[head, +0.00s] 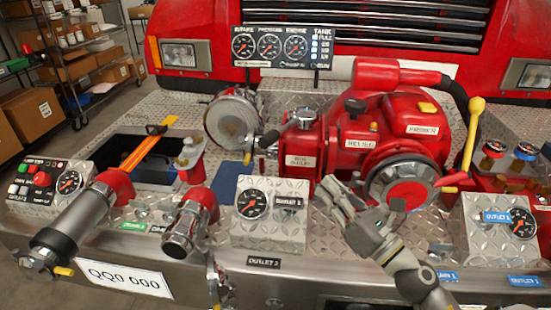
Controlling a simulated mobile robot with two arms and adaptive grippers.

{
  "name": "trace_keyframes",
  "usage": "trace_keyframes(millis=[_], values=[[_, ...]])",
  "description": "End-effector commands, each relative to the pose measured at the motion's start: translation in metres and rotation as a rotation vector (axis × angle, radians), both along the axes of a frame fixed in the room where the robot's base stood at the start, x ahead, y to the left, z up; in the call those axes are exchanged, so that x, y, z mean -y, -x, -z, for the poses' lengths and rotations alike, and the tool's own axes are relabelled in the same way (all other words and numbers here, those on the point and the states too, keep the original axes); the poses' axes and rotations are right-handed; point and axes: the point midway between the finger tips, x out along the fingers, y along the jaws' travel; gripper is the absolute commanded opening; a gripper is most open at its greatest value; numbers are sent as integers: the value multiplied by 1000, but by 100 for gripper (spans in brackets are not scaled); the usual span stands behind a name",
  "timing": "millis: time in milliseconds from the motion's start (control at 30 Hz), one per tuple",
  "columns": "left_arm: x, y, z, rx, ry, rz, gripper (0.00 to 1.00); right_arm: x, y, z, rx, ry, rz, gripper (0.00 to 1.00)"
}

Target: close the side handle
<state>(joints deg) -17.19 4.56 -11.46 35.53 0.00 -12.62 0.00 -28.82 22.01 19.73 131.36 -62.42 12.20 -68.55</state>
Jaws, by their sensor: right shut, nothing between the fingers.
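The red pump (400,115) stands on the bumper deck. A yellow lever (474,125) with a round knob stands nearly upright at its right side. A smaller yellow handle (453,179) sticks out from the right of the round silver-rimmed cap (406,187) on the pump's front. No part is labelled as the side handle, so I cannot tell which one it is. My right gripper (337,190) is shut and empty, in front of the pump and left of the round cap, apart from both yellow handles. My left gripper is not in view.
A gauge box (265,218) stands left of my right gripper, another (500,230) at the right. Red-collared outlet pipes (190,225) project at the left front. A gauge panel (283,48) stands behind. Shelves with boxes (75,60) are at the far left.

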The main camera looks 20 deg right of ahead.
Motion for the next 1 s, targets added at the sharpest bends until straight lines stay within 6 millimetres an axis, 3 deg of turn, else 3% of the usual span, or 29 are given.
trace_keyframes(millis=[133, 367, 1000], values=[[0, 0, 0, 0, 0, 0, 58, -12, 3, 5, 22, 224, -56, 0], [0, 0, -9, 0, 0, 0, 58, -20, -7, 1, 29, 285, -76, 0], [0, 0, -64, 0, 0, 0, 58, -60, -108, -22, 28, 278, -72, 0]])
